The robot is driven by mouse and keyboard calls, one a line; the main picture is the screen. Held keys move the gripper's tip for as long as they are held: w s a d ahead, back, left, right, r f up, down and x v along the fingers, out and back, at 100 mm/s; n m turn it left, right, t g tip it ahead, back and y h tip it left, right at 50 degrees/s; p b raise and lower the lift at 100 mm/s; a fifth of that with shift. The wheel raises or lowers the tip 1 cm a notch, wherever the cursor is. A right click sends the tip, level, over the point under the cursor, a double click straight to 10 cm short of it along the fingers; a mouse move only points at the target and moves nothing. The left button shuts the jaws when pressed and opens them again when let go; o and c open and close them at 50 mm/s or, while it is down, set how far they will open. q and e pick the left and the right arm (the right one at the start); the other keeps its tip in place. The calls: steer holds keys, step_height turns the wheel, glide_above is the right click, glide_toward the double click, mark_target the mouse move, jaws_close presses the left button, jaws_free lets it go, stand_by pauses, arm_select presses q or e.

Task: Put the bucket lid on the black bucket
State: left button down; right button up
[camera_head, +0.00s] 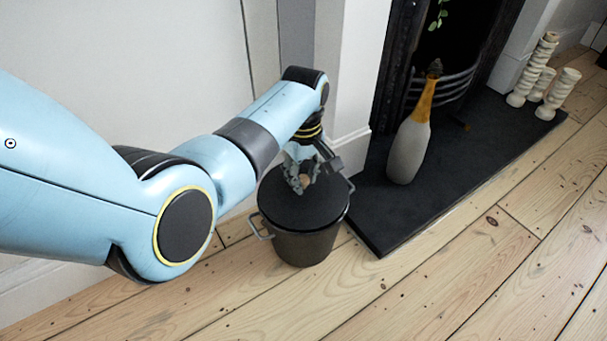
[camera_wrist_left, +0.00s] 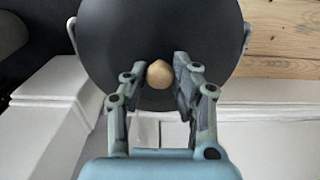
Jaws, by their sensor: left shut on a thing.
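The black bucket (camera_head: 306,247) stands on the floorboards by the wall corner, with metal handles at its sides. The dark round bucket lid (camera_head: 318,208) covers the bucket's mouth, roughly lined up with its rim; I cannot tell whether it rests fully on the rim. In the wrist view the lid (camera_wrist_left: 115,45) fills the upper middle and hides the bucket's inside. My left gripper (camera_head: 304,182) is above the lid, shut on its round wooden knob (camera_wrist_left: 159,74). The fingers (camera_wrist_left: 155,78) stand on either side of the knob. My right gripper is in neither view.
A dark hearth slab (camera_head: 450,180) lies just right of the bucket. A grey bottle-shaped vase (camera_head: 408,150) with an orange neck stands on it, and pale candlesticks (camera_head: 545,85) stand farther back. A white wall (camera_head: 150,75) is behind. Floorboards (camera_head: 440,270) in front are clear.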

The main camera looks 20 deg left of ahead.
arm_select(q)
steer(key=shift+f, duration=0.45)
steer(key=c, duration=1)
jaws_free()
steer(key=shift+o, duration=0.2)
